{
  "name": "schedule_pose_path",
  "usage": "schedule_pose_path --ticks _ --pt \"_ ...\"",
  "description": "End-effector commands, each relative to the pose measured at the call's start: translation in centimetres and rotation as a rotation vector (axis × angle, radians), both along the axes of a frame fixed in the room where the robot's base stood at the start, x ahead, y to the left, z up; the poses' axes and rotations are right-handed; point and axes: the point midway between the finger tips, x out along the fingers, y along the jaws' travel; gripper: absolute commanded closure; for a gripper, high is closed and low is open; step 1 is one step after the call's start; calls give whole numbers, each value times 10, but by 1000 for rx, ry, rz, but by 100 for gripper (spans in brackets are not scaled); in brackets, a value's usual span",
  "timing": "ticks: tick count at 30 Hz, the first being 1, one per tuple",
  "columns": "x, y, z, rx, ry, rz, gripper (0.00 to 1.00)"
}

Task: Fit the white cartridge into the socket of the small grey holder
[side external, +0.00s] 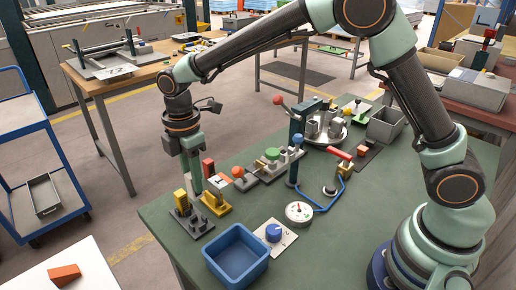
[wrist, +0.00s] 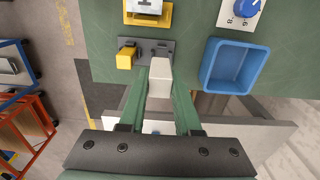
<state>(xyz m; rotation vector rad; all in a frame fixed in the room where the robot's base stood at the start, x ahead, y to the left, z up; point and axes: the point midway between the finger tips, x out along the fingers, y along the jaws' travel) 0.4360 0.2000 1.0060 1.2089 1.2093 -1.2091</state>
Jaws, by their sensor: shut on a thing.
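The small grey holder (side external: 193,224) stands near the front left corner of the green table. A yellow block (side external: 180,201) stands on it; in the wrist view the holder (wrist: 139,43) shows the yellow block (wrist: 126,57) at its left. My gripper (side external: 196,189) is above the holder, pointing down. In the wrist view my gripper (wrist: 159,80) is shut on the white cartridge (wrist: 159,77), which overlaps the right part of the holder. The cartridge's lower end and the socket are hidden, so I cannot tell whether they touch. The cartridge is not clear in the side view.
A yellow stand (side external: 215,205) is close behind the holder. A blue bin (side external: 237,255) and a blue knob (side external: 273,233) on a white plate are to the right. An orange ball, a gauge and a red lever are farther off. The table edge is close by.

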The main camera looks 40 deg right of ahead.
Motion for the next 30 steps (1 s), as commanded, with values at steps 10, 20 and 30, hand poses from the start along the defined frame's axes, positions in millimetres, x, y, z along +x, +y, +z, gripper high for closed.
schedule_pose_path --ticks 10,20,30 --pt "-3 10 -22 -1 2 -1 100" --pt "-3 10 -51 -1 2 -1 100" --pt "-3 10 -73 0 1 -1 100"
